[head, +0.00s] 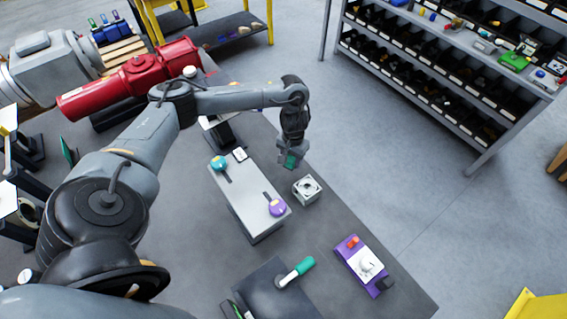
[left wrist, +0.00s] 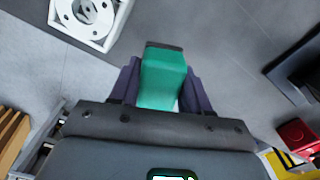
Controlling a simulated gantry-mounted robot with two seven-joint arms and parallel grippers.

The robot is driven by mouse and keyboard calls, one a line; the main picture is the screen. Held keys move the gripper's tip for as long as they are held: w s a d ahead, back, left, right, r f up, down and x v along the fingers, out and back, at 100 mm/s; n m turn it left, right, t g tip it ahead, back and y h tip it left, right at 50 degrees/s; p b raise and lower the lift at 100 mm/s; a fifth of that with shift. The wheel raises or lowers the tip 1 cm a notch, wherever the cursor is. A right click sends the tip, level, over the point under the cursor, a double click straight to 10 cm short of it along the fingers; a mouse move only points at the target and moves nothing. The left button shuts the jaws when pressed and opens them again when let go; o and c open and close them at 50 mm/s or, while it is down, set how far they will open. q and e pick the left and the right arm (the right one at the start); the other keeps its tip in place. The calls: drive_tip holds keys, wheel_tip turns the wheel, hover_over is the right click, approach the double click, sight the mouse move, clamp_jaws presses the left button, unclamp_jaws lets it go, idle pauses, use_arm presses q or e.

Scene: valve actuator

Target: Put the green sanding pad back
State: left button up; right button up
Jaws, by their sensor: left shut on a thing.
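My left gripper (head: 288,157) is shut on the green sanding pad (head: 291,161), above the workbench's (head: 375,240) far right edge. In the left wrist view the green pad (left wrist: 163,78) sits between the two dark fingers and has a dark strip along its far end. The pad is small in the head view and partly hidden by the fingers. My right gripper is not in view.
A white square block with a round opening (head: 307,190) sits just below the gripper. A grey raised plate (head: 238,198) carries teal and purple knobbed tools. A purple device (head: 364,264) and a green-handled tool (head: 297,271) lie nearer. A bin shelf (head: 440,65) stands across open floor.

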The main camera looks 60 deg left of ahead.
use_arm(q)
drive_tip(key=a+f, duration=0.2)
drive_tip(key=a, duration=0.1)
drive_tip(key=a+f, duration=0.1)
drive_tip(key=a, duration=0.1)
drive_tip(key=shift+s+a, duration=0.1)
drive_tip(key=shift+s, duration=0.1)
drive_tip(key=shift+f, duration=2.05)
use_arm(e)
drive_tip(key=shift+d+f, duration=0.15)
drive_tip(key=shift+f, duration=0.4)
use_arm(q)
drive_tip(key=shift+f, duration=0.1)
drive_tip(key=o, duration=1)
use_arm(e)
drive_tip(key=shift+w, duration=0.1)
use_arm(q)
wheel_tip(320, 180, up, 12)
drive_tip(key=p, duration=0.2)
drive_tip(key=shift+p, duration=0.35)
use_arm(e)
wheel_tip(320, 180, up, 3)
